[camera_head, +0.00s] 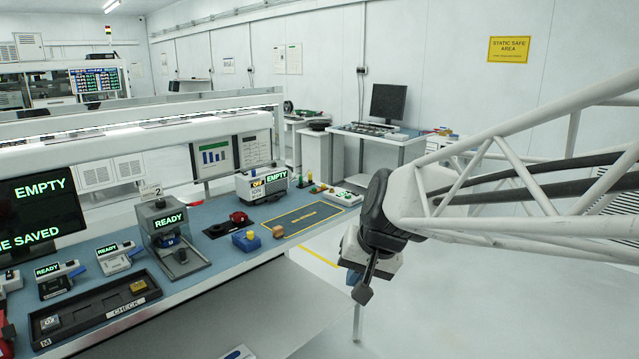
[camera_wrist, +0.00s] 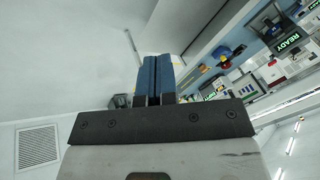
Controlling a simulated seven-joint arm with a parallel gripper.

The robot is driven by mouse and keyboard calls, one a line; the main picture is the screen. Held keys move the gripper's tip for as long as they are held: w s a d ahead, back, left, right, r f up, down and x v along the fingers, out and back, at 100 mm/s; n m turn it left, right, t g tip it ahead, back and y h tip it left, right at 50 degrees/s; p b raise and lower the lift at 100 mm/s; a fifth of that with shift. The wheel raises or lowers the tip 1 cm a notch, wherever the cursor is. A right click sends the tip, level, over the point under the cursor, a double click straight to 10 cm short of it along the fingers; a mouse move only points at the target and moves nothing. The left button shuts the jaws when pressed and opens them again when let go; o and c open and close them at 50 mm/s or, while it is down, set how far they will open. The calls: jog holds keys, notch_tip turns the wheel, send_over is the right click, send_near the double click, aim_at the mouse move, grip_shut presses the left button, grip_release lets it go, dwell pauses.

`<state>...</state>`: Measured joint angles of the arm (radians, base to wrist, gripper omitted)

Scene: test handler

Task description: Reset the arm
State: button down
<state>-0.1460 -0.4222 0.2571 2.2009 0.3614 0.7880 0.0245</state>
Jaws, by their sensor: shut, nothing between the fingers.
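My gripper (camera_head: 363,292) hangs at the end of my white lattice arm, in the right half of the head view. It is in the air to the right of the bench, clear of the bench's right end. In the wrist view its two blue-faced fingers (camera_wrist: 155,68) are together with nothing between them. The bench (camera_head: 222,261) has a blue-grey top and carries the test stations. The far side of the gripper is hidden in the head view.
The bench holds a tester marked READY (camera_head: 171,238), a unit marked EMPTY (camera_head: 262,187), a dark CHECK tray (camera_head: 95,309) and a yellow-outlined mat (camera_head: 303,219). A farther table (camera_head: 375,134) with a monitor (camera_head: 388,103) stands by the wall. Open floor surrounds my gripper.

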jog(key=s+d+f+h, duration=0.2)
jog(key=s+d, duration=0.4)
jog(key=s, duration=0.3)
jog(key=s+d+f+g+h, duration=0.1)
jog(key=s+d, duration=0.5)
jog(key=s, duration=0.3)
jog(key=shift+s+f+n+h, duration=0.3)
jog(key=shift+f+n+h, duration=0.05)
jog(key=shift+n+h, duration=0.05)
jog(key=shift+w+r, duration=0.1)
